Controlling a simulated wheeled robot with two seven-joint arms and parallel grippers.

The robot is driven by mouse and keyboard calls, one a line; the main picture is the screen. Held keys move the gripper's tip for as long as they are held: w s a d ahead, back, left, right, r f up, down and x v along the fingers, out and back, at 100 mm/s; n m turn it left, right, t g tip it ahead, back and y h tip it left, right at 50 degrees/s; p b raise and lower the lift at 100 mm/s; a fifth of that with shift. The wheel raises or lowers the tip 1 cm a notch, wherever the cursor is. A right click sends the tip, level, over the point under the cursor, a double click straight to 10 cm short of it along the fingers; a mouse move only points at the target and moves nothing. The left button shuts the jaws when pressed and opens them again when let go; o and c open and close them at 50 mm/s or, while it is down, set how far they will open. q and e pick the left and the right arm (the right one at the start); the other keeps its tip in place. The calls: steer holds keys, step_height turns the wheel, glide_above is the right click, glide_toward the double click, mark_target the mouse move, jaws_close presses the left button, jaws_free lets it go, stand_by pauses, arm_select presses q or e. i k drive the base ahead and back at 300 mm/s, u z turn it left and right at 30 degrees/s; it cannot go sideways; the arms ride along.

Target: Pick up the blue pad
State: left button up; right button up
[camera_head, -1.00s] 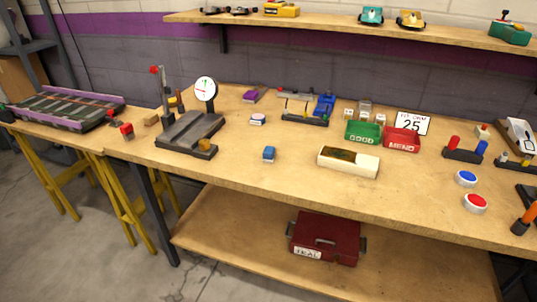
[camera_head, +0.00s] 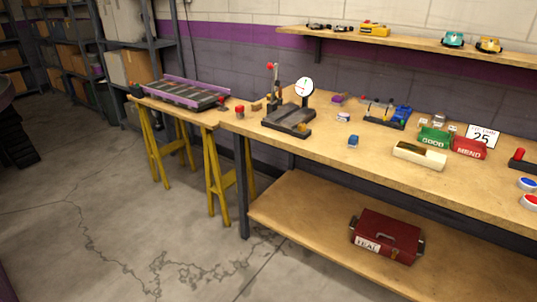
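A small blue block-like pad (camera_head: 353,141) lies on the wooden workbench (camera_head: 330,160), near its front edge, left of a cream box. It is small in the view, so its details are hard to tell. Neither of my grippers shows in the head view. Nothing touches the blue pad.
A black platform with a dial (camera_head: 304,87) stands left of the pad. The cream box (camera_head: 420,156), a green bin (camera_head: 433,137) and a red bin (camera_head: 468,149) are to its right. A track on yellow trestles (camera_head: 180,93) stands left. The floor (camera_head: 130,220) ahead-left is open.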

mark_target(354, 139)
steer(key=u, duration=3.75)
steer(key=i, duration=0.1)
steer(key=z, duration=3.2)
steer(key=i, duration=1.4)
steer(key=z, duration=1)
